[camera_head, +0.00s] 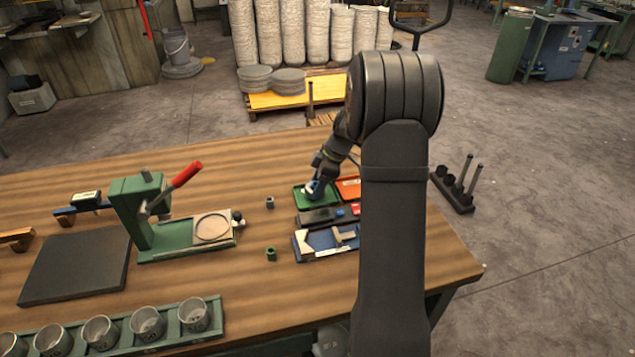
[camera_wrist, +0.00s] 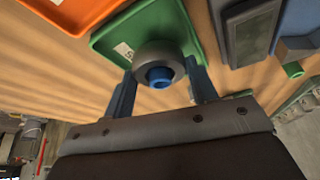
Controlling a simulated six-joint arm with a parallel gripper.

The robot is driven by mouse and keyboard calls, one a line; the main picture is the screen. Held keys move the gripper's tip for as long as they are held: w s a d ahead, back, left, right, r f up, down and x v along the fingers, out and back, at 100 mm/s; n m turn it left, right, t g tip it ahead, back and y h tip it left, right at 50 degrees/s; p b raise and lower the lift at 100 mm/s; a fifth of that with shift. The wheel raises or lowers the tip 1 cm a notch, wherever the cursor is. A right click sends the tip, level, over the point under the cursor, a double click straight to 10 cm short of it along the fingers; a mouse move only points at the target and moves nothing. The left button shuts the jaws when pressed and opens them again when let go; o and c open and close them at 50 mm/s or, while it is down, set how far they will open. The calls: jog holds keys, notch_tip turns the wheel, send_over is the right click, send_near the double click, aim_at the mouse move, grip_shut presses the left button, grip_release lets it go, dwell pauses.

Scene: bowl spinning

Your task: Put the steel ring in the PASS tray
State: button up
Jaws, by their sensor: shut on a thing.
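The steel ring (camera_wrist: 150,49) is a thick grey ring with a blue round piece (camera_wrist: 160,77) showing at its centre in the wrist view. My gripper (camera_wrist: 160,68) is shut on it, one blue finger on each side. The ring is over the green tray (camera_wrist: 113,38), whose white label is partly covered and unreadable. I cannot tell whether the ring touches the tray floor. In the head view my gripper (camera_head: 315,188) is low at the green tray (camera_head: 298,199), and the ring is hard to make out there. An orange tray (camera_head: 349,187) lies beside it.
A dark tray (camera_head: 318,217) and a blue tray (camera_head: 307,254) with loose pieces lie in front of the green tray. Two small cylinders, dark (camera_head: 270,202) and green (camera_head: 271,254), stand left. A green press (camera_head: 135,215) with a red handle stands farther left.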

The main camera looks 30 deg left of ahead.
jog(key=shift+f, duration=0.3)
dwell(0.5)
jog(key=o, duration=1.3)
jog(key=shift+r, duration=4.05)
jog(key=shift+f, duration=0.1)
jog(key=shift+f, duration=3.75)
